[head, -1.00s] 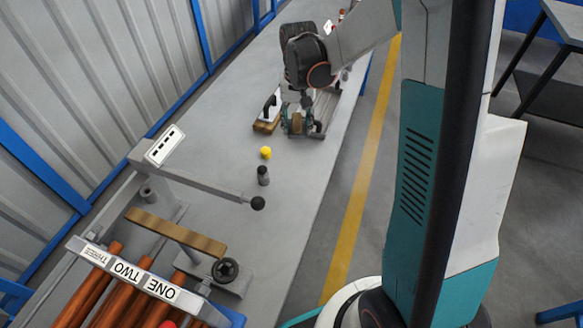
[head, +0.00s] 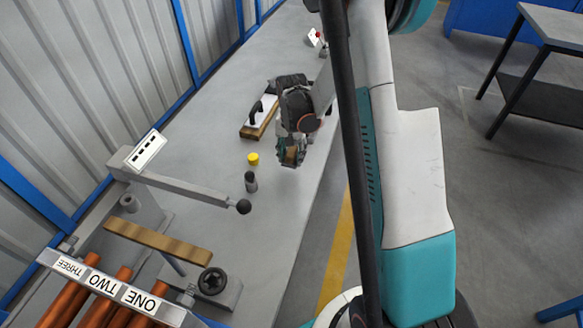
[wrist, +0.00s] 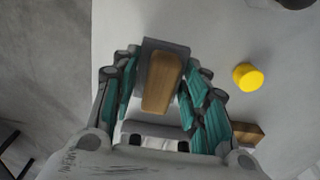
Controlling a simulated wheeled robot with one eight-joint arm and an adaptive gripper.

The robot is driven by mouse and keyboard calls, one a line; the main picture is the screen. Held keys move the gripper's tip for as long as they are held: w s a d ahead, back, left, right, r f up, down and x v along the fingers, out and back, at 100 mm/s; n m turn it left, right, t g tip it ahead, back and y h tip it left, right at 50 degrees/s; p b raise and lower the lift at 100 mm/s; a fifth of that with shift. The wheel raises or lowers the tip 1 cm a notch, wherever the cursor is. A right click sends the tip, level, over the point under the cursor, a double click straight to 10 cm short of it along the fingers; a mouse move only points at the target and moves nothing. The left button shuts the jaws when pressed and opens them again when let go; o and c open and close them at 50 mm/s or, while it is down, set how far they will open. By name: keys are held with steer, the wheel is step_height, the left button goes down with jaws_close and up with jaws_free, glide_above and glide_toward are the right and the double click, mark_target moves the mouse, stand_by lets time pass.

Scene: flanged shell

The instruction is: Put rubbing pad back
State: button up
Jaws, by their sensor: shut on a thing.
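The rubbing pad, as I take it, is a wooden block with a grey base (wrist: 162,85). It is between the teal-padded fingers of my gripper (wrist: 160,78), which is shut on it. In the head view my gripper (head: 291,153) holds the brown block (head: 290,157) over the grey bench, near its right edge. I cannot tell its exact height above the bench. The block's lower side is hidden.
On the bench (head: 210,100) are a yellow cylinder (head: 253,159), a dark upright cylinder (head: 250,181) and a wood-based tool with a black handle (head: 258,117). A lever fixture (head: 185,182) and labelled copper bars (head: 78,296) stand nearer. A wall runs along the left.

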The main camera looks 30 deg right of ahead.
mark_target(291, 171)
steer(key=shift+f+b, duration=0.7)
steer(key=shift+f, duration=1.8)
steer(key=shift+f, duration=0.15)
steer(key=o, duration=1.2)
